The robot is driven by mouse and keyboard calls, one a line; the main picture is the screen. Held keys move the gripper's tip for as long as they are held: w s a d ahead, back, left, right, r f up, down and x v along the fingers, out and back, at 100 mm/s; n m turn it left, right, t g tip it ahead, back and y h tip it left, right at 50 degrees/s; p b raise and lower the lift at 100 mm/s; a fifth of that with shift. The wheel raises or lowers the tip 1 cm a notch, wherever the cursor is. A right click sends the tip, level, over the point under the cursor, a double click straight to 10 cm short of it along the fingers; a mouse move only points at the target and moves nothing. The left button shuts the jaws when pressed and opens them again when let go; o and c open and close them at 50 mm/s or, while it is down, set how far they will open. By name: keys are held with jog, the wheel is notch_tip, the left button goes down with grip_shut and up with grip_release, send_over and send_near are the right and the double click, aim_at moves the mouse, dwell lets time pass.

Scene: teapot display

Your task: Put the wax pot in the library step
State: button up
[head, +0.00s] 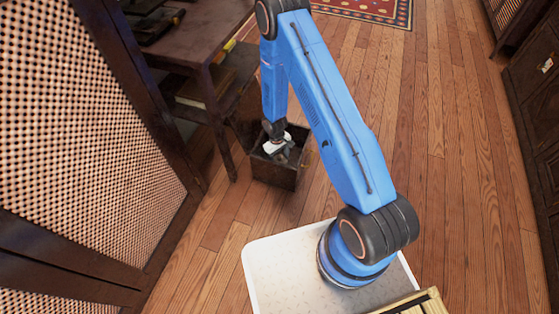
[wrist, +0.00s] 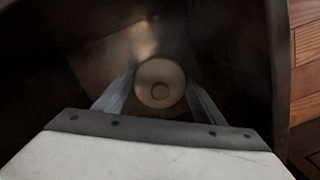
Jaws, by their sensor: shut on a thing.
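The library step (head: 276,176) is a dark wooden box, open at the top, standing on the floor in the head view. My gripper (head: 284,155) reaches down into its opening. In the wrist view my gripper (wrist: 160,96) is shut on the wax pot (wrist: 160,83), a small round tan thing with a ringed top, seen between the two grey fingers. Dark inner walls of the library step (wrist: 225,50) surround the fingers and pot. The pot's underside is hidden, and I cannot tell whether it touches the bottom. The pot is not clear in the head view.
A dark wooden table (head: 217,75) with lower shelves stands close at the left of the step. A lattice-panelled cabinet (head: 80,150) fills the left side. The wooden floor (head: 440,150) to the right is clear. A patterned rug (head: 365,8) lies at the back.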

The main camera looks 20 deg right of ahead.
jog(key=o, duration=1.4)
